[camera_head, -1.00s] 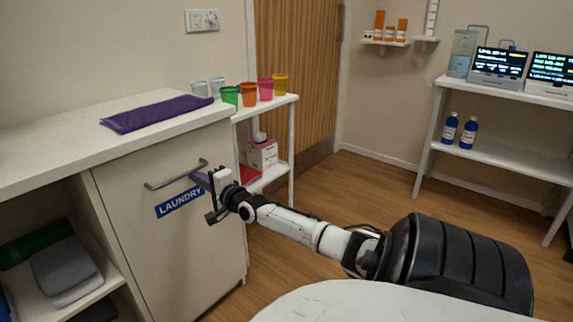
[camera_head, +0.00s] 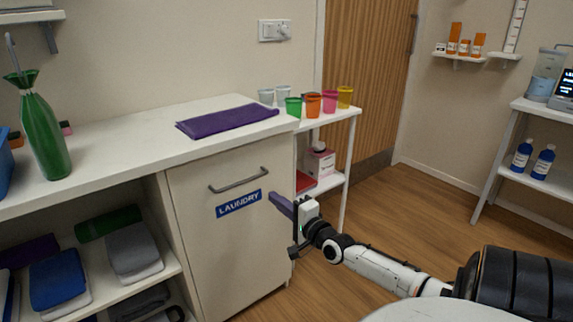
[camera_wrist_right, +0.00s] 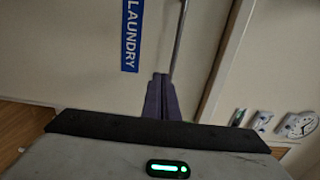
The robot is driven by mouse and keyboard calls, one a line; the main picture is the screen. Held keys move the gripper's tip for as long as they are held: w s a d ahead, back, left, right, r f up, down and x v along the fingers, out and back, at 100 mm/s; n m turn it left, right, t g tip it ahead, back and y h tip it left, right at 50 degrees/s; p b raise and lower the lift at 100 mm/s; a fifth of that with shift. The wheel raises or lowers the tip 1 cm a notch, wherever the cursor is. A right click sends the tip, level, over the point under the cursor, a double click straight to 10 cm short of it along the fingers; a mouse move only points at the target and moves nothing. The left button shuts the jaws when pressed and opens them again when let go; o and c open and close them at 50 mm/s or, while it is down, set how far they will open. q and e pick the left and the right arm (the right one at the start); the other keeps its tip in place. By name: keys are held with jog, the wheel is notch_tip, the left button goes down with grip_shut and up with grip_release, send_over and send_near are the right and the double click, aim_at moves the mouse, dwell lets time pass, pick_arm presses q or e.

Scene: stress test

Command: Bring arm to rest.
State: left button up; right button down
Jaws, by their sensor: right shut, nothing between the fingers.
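My right gripper (camera_head: 281,206) is shut and empty, in front of the laundry cabinet door (camera_head: 203,247). Its purple fingers point toward the door, at the right of the blue LAUNDRY label (camera_head: 239,204) and below the metal handle (camera_head: 238,181). In the right wrist view its fingertips (camera_wrist_right: 161,78) are together near the end of the handle (camera_wrist_right: 179,40); I cannot tell whether they touch it. The door looks closed. My left gripper is not in view.
Several coloured cups (camera_head: 312,104) stand on a small white shelf unit (camera_head: 331,181) beside the cabinet. Wooden floor (camera_head: 400,220) is clear at right.

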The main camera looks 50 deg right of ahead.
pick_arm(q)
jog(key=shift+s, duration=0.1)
pick_arm(e)
jog(key=shift+v, duration=1.5)
